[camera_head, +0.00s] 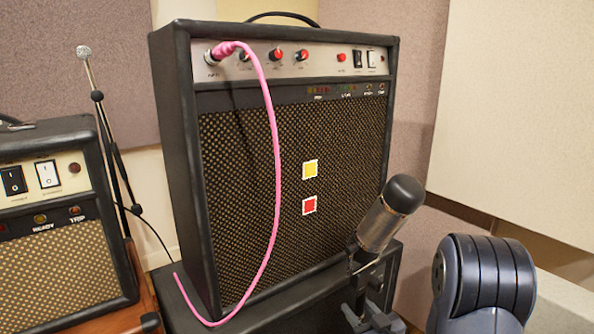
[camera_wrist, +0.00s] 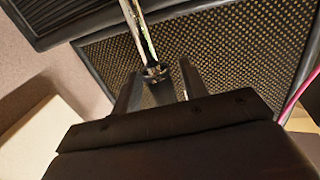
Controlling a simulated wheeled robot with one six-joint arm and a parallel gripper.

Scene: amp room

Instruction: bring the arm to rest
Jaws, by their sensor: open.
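My gripper (camera_wrist: 157,82) shows in the wrist view with its two dark fingers apart. A shiny metal rod (camera_wrist: 136,25) with a dark fitting at its end shows beyond and between the fingers; I cannot tell whether they touch. The speaker cloth (camera_wrist: 210,45) of an amp lies behind. In the head view part of my arm (camera_head: 485,280) stands at the lower right.
A large amp (camera_head: 230,170) with a pink cable (camera_head: 276,170) plugged into its panel fills the middle. A smaller amp (camera_head: 60,255) and a thin microphone stand (camera_head: 105,140) are at the left.

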